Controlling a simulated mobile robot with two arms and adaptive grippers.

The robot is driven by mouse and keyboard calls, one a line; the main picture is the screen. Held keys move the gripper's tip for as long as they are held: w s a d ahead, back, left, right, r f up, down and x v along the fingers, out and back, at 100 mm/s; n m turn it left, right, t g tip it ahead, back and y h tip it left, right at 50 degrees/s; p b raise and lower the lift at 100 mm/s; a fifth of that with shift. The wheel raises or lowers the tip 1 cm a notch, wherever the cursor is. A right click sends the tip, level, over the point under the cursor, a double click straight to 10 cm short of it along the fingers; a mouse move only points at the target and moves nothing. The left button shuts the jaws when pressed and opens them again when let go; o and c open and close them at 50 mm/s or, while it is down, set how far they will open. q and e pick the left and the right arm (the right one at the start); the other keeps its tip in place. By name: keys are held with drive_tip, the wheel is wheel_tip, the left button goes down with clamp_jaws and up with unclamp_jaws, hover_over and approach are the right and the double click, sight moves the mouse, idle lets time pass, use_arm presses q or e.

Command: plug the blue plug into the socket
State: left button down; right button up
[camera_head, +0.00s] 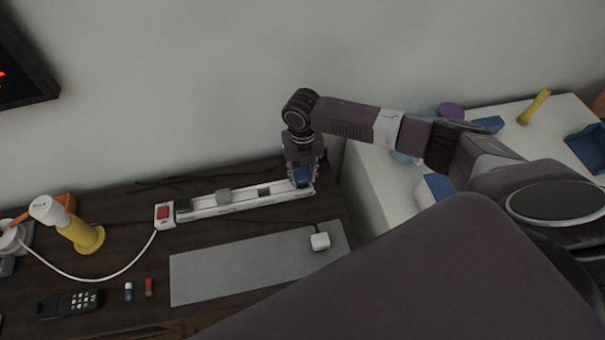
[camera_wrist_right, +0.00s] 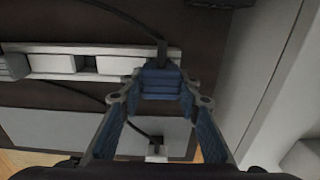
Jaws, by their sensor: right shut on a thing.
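The blue plug (camera_wrist_right: 160,82) is between the fingertips of my right gripper (camera_wrist_right: 160,92), with its dark cable leading away at the top of the wrist view. In the head view the plug (camera_head: 302,176) shows under my right gripper (camera_head: 303,168) at the right end of the white power strip (camera_head: 235,205). The strip also shows in the wrist view (camera_wrist_right: 52,64), close behind the plug. I cannot tell whether the plug is seated in a socket or just above it. My left gripper is not in view.
A grey plug (camera_head: 223,196) sits on the strip, and a red switch (camera_head: 163,212) is at its left end. A grey mat (camera_head: 230,268) with a white adapter (camera_head: 320,241) lies in front. A yellow lamp (camera_head: 80,230) and a black phone (camera_head: 70,303) are at left.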

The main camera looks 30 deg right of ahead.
sight(303, 174)
drive_tip(key=shift+f+b, duration=0.65)
drive_tip(key=shift+f, duration=0.45)
drive_tip(key=o, duration=1.2)
drive_tip(key=shift+r, duration=0.15)
wheel_tip(303, 174, up, 12)
drive_tip(key=shift+f, duration=0.15)
drive_tip(key=shift+f, duration=0.1)
